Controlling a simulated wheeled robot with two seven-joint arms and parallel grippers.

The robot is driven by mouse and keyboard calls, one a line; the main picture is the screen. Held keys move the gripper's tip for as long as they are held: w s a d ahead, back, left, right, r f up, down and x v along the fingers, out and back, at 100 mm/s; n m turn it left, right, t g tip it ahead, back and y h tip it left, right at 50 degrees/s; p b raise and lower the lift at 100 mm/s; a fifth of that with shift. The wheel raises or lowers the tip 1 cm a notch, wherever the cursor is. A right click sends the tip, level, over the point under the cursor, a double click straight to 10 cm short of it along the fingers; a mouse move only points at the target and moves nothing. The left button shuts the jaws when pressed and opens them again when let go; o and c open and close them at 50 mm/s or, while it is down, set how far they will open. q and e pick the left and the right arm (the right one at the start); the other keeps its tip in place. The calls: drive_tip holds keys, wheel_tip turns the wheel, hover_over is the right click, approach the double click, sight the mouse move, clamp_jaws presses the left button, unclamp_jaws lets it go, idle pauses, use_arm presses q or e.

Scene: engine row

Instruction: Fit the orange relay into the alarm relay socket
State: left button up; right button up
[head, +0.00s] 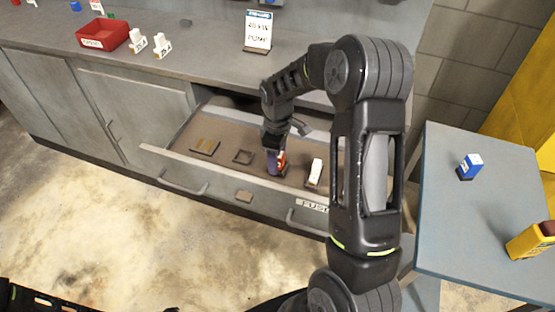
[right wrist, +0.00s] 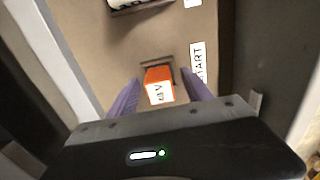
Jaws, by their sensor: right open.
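The orange relay (right wrist: 159,85) stands in or on a dark square socket (right wrist: 157,61) inside the open drawer, with a START label (right wrist: 198,63) beside it. Its top carries a white label. In the head view the orange relay (head: 282,158) is partly hidden by my right gripper (head: 275,164). In the right wrist view my right gripper (right wrist: 163,98) is open, its purple fingers on either side of the relay with gaps. An empty dark square socket (head: 242,157) lies left of it in the drawer. I cannot read which socket is the alarm one. My left gripper is not in view.
The counter holds a red bin (head: 103,34), two white parts and a sign (head: 258,31). A blue relay (head: 469,166) stands on the right table (head: 480,230).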

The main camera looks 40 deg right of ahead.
idle(0.5)
clamp_jaws()
idle(0.4)
